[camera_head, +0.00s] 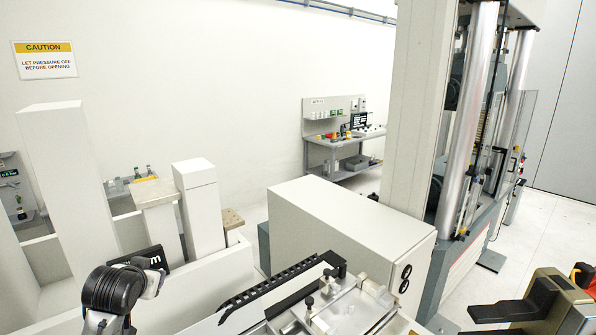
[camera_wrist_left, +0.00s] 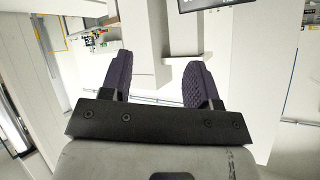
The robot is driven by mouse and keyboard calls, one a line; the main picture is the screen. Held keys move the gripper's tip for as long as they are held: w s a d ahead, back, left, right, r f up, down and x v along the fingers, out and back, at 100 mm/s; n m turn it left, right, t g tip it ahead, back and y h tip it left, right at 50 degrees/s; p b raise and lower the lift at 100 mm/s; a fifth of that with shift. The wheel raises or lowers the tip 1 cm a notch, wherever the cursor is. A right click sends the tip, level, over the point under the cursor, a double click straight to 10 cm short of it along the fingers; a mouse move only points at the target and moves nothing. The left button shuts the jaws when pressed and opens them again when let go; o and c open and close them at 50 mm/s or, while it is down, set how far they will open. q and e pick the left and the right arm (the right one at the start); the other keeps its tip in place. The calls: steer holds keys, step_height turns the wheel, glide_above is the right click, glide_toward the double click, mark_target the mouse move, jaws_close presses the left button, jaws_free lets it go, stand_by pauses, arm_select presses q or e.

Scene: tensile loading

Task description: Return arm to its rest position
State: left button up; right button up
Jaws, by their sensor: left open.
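My left gripper (camera_wrist_left: 158,75) is open in the left wrist view. Its two dark, ridged fingers stand apart with nothing between them. Pale blocks and wall surfaces lie beyond the fingertips, and no held object shows. In the head view, a black rounded joint of my left arm (camera_head: 110,290) shows at the lower left; the left fingers cannot be made out there. At the lower right, a beige and dark part with a dark prong looks like my right gripper (camera_head: 500,311). It is cut by the frame edge, and its opening cannot be told.
A white cabinet (camera_head: 345,225) stands in the middle. The tall testing machine (camera_head: 468,130) is to its right. A clear-topped fixture (camera_head: 345,308) with a dark toothed strip (camera_head: 275,284) lies in front. White pillars (camera_head: 70,180) rise at left. A workbench (camera_head: 345,145) stands far back.

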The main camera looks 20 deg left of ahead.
arm_select(q)
steer(key=s+d+f+m+h+p, duration=0.1)
steer(key=s+d+f+m, duration=0.1)
steer(key=s+d+f, duration=0.45)
steer(key=s+d+f+m+h+p, duration=0.15)
steer(key=s+d, duration=0.25)
steer(key=d, duration=0.5)
steer(key=s+d+f+m+h+p, duration=0.1)
steer(key=s+d+f+h, duration=0.1)
steer(key=s+d+f, duration=0.45)
steer(key=s+d+f+g+h+p, duration=0.1)
steer(key=s+d+f+g, duration=0.2)
steer(key=s+f, duration=0.2)
steer(key=s+d+f+g+p, duration=0.1)
steer(key=s+d+f, duration=0.3)
steer(key=s, duration=0.8)
steer(key=shift+s+d+f+g+h, duration=0.25)
steer(key=shift+f+g+h, duration=0.15)
steer(key=shift+g, duration=0.5)
